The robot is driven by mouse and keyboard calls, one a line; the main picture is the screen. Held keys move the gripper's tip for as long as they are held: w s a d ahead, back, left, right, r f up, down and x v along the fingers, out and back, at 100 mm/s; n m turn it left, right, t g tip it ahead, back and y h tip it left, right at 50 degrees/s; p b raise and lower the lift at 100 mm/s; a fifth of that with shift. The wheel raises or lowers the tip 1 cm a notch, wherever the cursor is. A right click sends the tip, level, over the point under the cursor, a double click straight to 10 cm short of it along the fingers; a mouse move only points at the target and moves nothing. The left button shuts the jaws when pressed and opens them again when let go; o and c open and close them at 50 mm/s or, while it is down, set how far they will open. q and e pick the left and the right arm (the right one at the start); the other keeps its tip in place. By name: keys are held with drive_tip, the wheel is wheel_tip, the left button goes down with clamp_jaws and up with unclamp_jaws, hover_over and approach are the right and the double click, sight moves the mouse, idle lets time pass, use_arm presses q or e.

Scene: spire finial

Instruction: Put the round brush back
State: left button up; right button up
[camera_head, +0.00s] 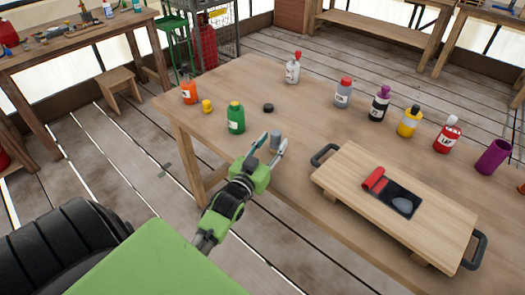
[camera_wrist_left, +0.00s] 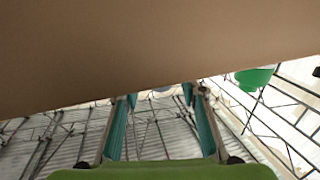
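I cannot pick out a round brush for certain in either view. My left gripper (camera_head: 271,141) is open in the head view, its two fingers spread near the table's left front edge. A small grey cylinder (camera_head: 275,140) shows between the fingertips; I cannot tell whether they touch it. In the left wrist view the fingers of the left gripper (camera_wrist_left: 158,98) stand apart, with no clear object held between them. A purple open cylinder (camera_head: 493,157) stands at the table's right. My right gripper is in neither view.
The wooden table (camera_head: 225,85) holds a green bottle (camera_head: 236,118), an orange bottle (camera_head: 189,92), a black disc (camera_head: 268,108) and several bottles along the back.

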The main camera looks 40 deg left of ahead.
use_arm(q)
drive_tip(key=s, duration=0.3)
drive_tip(key=s+d, duration=0.1)
drive_tip(key=s, duration=0.5)
drive_tip(key=shift+d+r, duration=0.1)
drive_tip(key=shift+d, duration=0.25)
drive_tip(key=shift+w, duration=0.1)
